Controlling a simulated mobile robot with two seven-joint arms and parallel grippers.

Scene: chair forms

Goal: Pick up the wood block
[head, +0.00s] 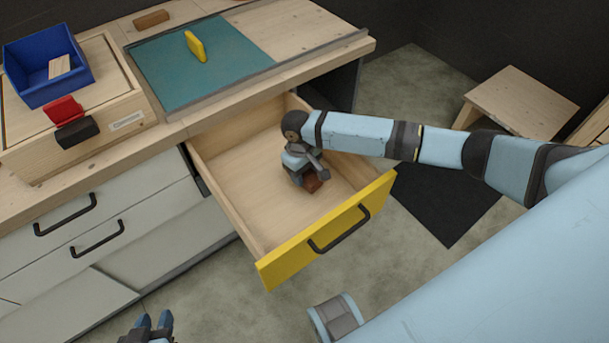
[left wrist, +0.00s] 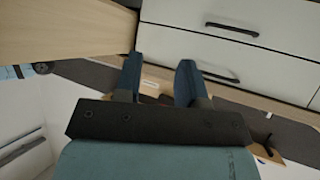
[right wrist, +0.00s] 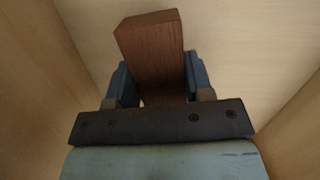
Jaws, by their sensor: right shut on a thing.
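The wood block (right wrist: 152,58), dark reddish brown, stands between the fingers of my right gripper (right wrist: 157,82), which is shut on it. In the head view the block (head: 314,184) shows only in part under my right gripper (head: 304,176), inside the open yellow-fronted drawer (head: 237,189). I cannot tell whether the block touches the drawer floor. My left gripper (head: 152,324) is at the bottom left of the head view, low in front of the cabinet. In the left wrist view its fingers (left wrist: 157,80) are apart with nothing held between them.
Drawer walls surround my right gripper. On the bench are a blue bin (head: 37,85), a teal mat (head: 165,78) with a yellow piece (head: 195,46), a red piece (head: 63,109) and another brown block (head: 151,19). A wooden stool (head: 520,101) stands at right. Grey drawers (head: 110,205) are closed at left.

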